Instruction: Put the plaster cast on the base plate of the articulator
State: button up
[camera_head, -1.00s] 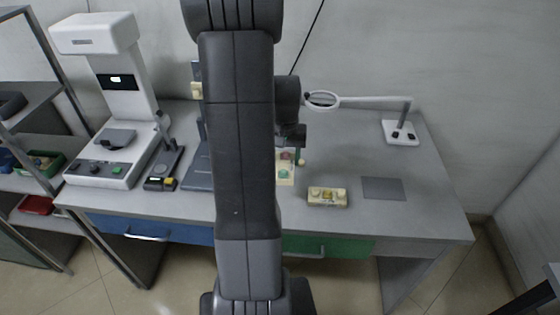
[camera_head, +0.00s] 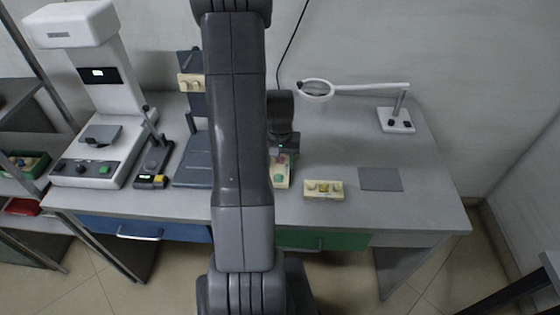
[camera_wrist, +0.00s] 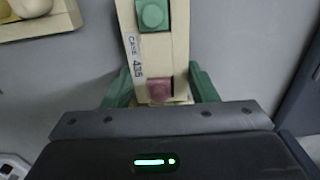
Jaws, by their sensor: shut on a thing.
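My gripper (camera_wrist: 160,92) has green fingers and is shut on a cream plaster cast (camera_wrist: 128,38). The cast has a label reading "CASE 435" and green and pink blocks. In the head view the cast (camera_head: 281,181) shows just right of my arm, with its left side hidden. I cannot tell whether it touches the desk. The dark articulator stands left of my arm; its flat base plate (camera_head: 192,174) looks bare where visible, and its right side is hidden. A cream piece (camera_head: 188,82) is on its upper part.
Another cream cast (camera_head: 323,195) with yellowish blocks lies right of the held one. A grey mat (camera_head: 380,179) and a magnifier lamp (camera_head: 396,122) are further right. A small dark stand (camera_head: 153,163) and a white machine (camera_head: 100,140) stand left of the articulator.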

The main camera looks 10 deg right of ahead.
jog(key=shift+f, duration=0.2)
jog(key=shift+f, duration=0.15)
jog(key=o, duration=1.2)
jog(key=shift+c, duration=0.2)
